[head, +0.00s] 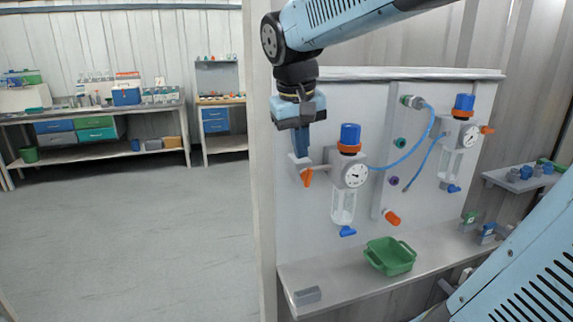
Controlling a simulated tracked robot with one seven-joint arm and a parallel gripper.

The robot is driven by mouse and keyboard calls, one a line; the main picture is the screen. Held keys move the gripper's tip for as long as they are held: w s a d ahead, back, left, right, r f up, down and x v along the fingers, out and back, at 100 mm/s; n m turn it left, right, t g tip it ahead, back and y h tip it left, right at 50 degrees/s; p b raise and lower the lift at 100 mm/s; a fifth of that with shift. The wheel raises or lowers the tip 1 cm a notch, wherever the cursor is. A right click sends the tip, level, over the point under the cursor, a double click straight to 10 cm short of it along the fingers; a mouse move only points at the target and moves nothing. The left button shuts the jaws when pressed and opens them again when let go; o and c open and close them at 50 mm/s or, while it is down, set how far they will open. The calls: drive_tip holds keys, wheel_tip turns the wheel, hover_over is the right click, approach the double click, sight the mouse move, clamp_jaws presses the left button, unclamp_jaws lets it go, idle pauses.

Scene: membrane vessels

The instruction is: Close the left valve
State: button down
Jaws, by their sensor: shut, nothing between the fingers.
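The left valve has an orange handle (307,178) at the left end of a short pipe that runs to the left vessel's round gauge (355,175). The handle points mostly downward, across the pipe. The left vessel (343,208) has a clear bowl, a blue and orange cap (350,138) and a blue tap (347,231) below. My gripper (301,153) points down just above the left valve, with its fingers shut and empty. Whether the fingertips touch the valve or the block behind it I cannot tell.
The right vessel (450,160) has its own orange handle (487,130), lying roughly sideways. Blue hoses (415,145) cross the panel. Another orange handle (392,218) sits low between the vessels. A green tray (390,256) and grey block (307,296) stand on the shelf below.

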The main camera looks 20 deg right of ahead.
drive_tip(key=w+a+r+g+h, duration=0.2)
drive_tip(key=w+a, duration=0.1)
drive_tip(key=w, duration=0.6)
hover_over(304, 181)
drive_tip(key=a, duration=0.2)
drive_tip(key=shift+s+d+f, duration=0.1)
drive_tip(key=shift+f, duration=2.55)
drive_tip(key=shift+s+d+f, duration=0.1)
drive_tip(key=shift+f, duration=2.55)
